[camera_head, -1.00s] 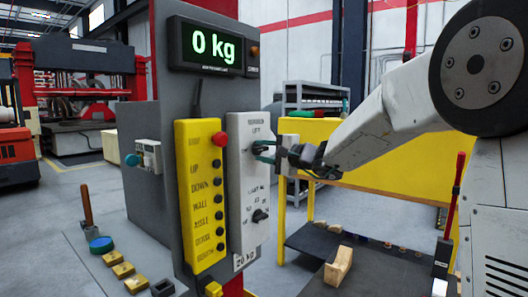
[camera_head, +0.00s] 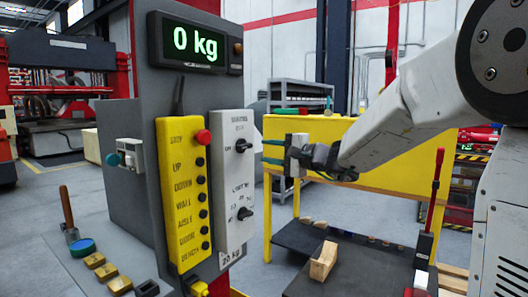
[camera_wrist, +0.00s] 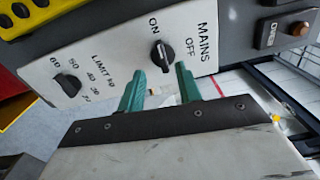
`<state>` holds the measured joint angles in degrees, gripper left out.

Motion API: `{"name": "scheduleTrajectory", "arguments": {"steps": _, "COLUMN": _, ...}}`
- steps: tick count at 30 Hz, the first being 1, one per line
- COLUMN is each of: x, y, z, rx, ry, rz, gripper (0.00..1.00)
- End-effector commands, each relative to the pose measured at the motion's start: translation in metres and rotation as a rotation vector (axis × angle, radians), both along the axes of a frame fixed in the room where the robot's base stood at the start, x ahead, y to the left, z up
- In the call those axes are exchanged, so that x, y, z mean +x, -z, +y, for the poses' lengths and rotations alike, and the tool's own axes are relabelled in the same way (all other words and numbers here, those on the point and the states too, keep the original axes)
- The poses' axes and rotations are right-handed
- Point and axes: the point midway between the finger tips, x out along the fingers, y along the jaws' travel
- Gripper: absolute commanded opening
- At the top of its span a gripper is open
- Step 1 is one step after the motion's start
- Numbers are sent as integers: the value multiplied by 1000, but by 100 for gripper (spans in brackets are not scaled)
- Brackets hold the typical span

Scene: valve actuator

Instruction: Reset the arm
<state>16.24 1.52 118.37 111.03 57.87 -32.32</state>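My gripper (camera_head: 268,152) is open and empty, its two teal fingers apart, just right of the white switch panel (camera_head: 234,180). In the wrist view its fingertips (camera_wrist: 159,70) are spread below the black MAINS knob (camera_wrist: 162,56), with no finger closed on it. The knob sits between the ON and OFF labels; its exact setting is hard to tell. This knob (camera_head: 243,145) is the upper one in the head view. The lower LIMIT kg knob (camera_head: 244,213) also shows in the wrist view (camera_wrist: 68,85).
A display (camera_head: 195,42) reads 0 kg. A yellow button pendant (camera_head: 184,200) with a red button hangs left of the panel. A yellow table or frame (camera_head: 400,165) and a dark bench (camera_head: 350,262) with a wooden block (camera_head: 323,262) stand right, below my arm.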

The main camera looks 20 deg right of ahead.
Motion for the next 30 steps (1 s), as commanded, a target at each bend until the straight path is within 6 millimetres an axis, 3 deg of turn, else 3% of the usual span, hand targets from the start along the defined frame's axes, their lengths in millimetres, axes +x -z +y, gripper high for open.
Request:
{"name": "scheduleTrajectory", "arguments": {"steps": 13, "x": -2, "y": 2, "z": 3, "rx": 18, "ry": -14, "rz": 23, "gripper": 35}}
{"name": "scheduleTrajectory", "arguments": {"steps": 17, "x": -24, "y": 38, "z": 20, "rx": -51, "ry": -121, "rz": 135, "gripper": 35}}
{"name": "scheduleTrajectory", "arguments": {"steps": 20, "x": -70, "y": 69, "z": 44, "rx": -176, "ry": -254, "rz": 247, "gripper": 35}}
{"name": "scheduleTrajectory", "arguments": {"steps": 24, "x": -154, "y": 108, "z": 69, "rx": -410, "ry": -445, "rz": 405, "gripper": 35}}
{"name": "scheduleTrajectory", "arguments": {"steps": 27, "x": -217, "y": 133, "z": 72, "rx": -604, "ry": -557, "rz": 507, "gripper": 35}}
{"name": "scheduleTrajectory", "arguments": {"steps": 30, "x": -278, "y": 155, "z": 62, "rx": -821, "ry": -643, "rz": 598, "gripper": 35}}
